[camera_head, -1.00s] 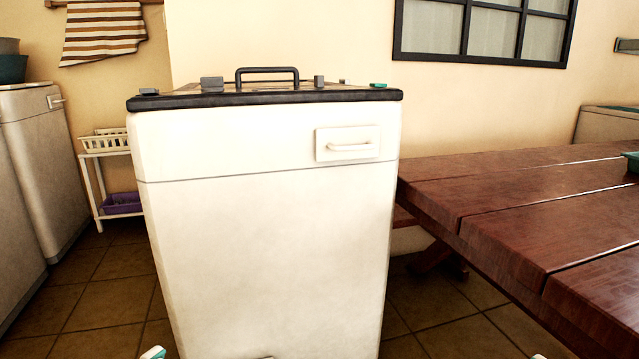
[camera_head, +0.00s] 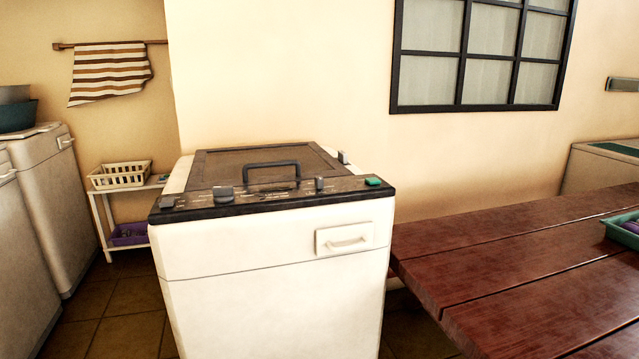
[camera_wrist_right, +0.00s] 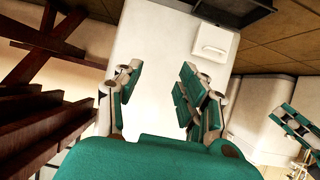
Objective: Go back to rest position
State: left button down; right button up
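My right gripper (camera_wrist_right: 158,80) shows in the right wrist view with its green-padded fingers spread apart and nothing between them. The white front of the washing machine (camera_head: 275,305) lies beyond the fingers. Part of my left gripper (camera_wrist_right: 298,130) shows at the right edge of that view, cut off, so its opening cannot be told. Neither gripper shows in the head view.
The washing machine has a closed lid with a dark handle (camera_head: 271,164). A wooden table (camera_head: 530,260) stands close on the right, bearing a green tray (camera_head: 622,230). A white rack with a basket (camera_head: 120,175) and other machines (camera_head: 45,170) stand left.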

pick_arm(q)
jog(key=s+a+f+g+y+p, duration=0.1)
jog(key=s+a+f+g+p, duration=0.1)
jog(key=s, duration=0.8)
jog(key=s+a+f+g+y+p, duration=0.1)
jog(key=s+a+f+g+p, duration=0.2)
jog(key=s, duration=0.7)
jog(key=s+a+f+g+y+p, duration=0.1)
jog(key=s+g+p, duration=0.4)
jog(key=s, duration=0.5)
jog(key=a+f+g, duration=0.1)
jog(key=a, duration=0.1)
jog(key=shift+s+a+f+n, duration=0.3)
jog(key=shift+s+a+f, duration=0.05)
pick_arm(e)
jog(key=s+d+f+g+h, duration=0.1)
jog(key=s+d+f+g, duration=0.1)
jog(key=s, duration=0.8)
jog(key=s+d+f+g+h, duration=0.1)
jog(key=s+d+f+g, duration=0.2)
jog(key=s, duration=0.7)
jog(key=s+d+f+g+h, duration=0.1)
jog(key=s+d+f+g, duration=0.1)
jog(key=s+g, duration=0.4)
jog(key=s+d, duration=0.1)
jog(key=s, duration=0.3)
jog(key=shift+s+d+f+m, duration=0.3)
jog(key=shift+s+d+f, duration=0.05)
